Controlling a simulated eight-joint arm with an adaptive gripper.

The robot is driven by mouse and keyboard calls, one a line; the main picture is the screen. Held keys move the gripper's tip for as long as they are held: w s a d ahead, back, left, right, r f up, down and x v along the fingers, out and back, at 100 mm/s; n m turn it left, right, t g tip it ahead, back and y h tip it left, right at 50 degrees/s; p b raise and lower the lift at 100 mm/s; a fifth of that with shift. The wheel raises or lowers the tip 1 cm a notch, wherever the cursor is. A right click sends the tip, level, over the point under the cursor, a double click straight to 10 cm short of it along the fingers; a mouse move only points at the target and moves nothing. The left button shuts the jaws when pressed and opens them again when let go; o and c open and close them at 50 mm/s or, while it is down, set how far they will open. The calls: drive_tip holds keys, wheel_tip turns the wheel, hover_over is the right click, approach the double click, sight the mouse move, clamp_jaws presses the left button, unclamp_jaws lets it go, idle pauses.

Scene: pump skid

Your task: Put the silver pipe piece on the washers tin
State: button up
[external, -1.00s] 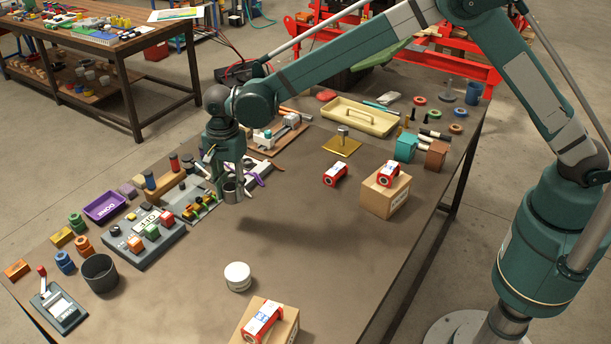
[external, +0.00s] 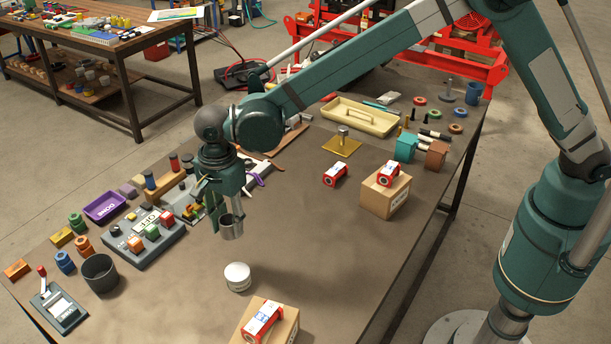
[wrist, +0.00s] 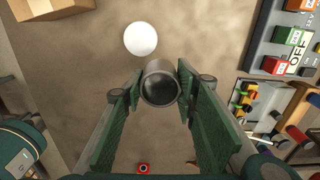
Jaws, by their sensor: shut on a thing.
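The silver pipe piece (external: 231,227) is a short hollow metal cylinder. My gripper (external: 228,215) is shut on it and holds it upright above the table. In the wrist view the pipe piece (wrist: 160,84) sits between the two green finger pads of my gripper (wrist: 158,100), with its open end toward the camera. A round white-topped tin (external: 237,276), which I take to be the washers tin, stands on the table just below and in front of the pipe piece. It also shows in the wrist view (wrist: 141,39), apart from the pipe piece. Its label cannot be read.
A cardboard box with a red part on it (external: 283,326) stands near the front edge. A dark grey cup (external: 100,273) and a grey panel with coloured buttons (external: 147,241) are to the left. Another box (external: 383,200) is to the right. The table around the tin is clear.

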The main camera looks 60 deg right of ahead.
drive_tip(key=r, duration=0.1)
hover_over(237, 271)
drive_tip(key=shift+r, duration=0.15)
drive_tip(key=shift+f, duration=3.15)
drive_tip(key=shift+f, duration=0.1)
drive_tip(key=shift+f, duration=1.75)
drive_tip(key=shift+f, duration=0.15)
drive_tip(key=o, duration=0.9)
drive_tip(key=shift+o, duration=0.3)
